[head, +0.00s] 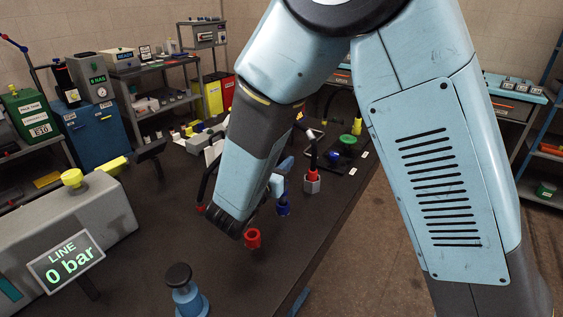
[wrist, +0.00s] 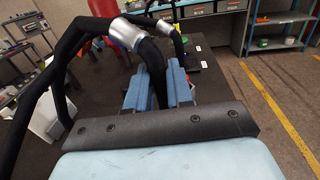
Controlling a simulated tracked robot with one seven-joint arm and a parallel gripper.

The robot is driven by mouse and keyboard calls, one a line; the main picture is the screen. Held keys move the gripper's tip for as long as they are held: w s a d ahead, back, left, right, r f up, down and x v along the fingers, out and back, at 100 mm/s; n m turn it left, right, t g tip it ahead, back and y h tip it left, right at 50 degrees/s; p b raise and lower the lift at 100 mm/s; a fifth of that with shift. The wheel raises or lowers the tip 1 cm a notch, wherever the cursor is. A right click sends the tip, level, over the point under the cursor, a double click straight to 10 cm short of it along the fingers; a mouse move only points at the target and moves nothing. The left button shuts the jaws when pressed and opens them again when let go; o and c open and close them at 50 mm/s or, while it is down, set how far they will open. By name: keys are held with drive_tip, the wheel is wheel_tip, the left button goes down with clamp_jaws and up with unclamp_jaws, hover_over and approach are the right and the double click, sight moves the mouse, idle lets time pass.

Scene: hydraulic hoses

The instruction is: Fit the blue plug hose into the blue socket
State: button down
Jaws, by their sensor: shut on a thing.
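My gripper shows in the wrist view (wrist: 160,88) as two light blue fingers shut on a black hose (wrist: 152,62) with a silver collar. In the head view my forearm hides most of the gripper; a light blue part of it (head: 284,168) shows at the forearm's right. A dark blue fitting (head: 283,207) shows just below it; I cannot tell whether it is the hose's plug or a socket. The held hose's tip is hidden in the wrist view.
A red plug (head: 312,173) stands in a grey hex fitting (head: 311,186) to the right. A red ring-shaped piece (head: 252,238) is nearer. Blue (head: 335,156) and green (head: 348,140) round pieces lie farther back. A gauge box reading 0 bar (head: 67,262) and a black-topped blue knob (head: 183,289) are in front.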

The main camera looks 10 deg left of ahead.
drive_tip(key=shift+f, duration=1.65)
drive_tip(key=c, duration=0.9)
unclamp_jaws()
drive_tip(key=shift+v, duration=3.75)
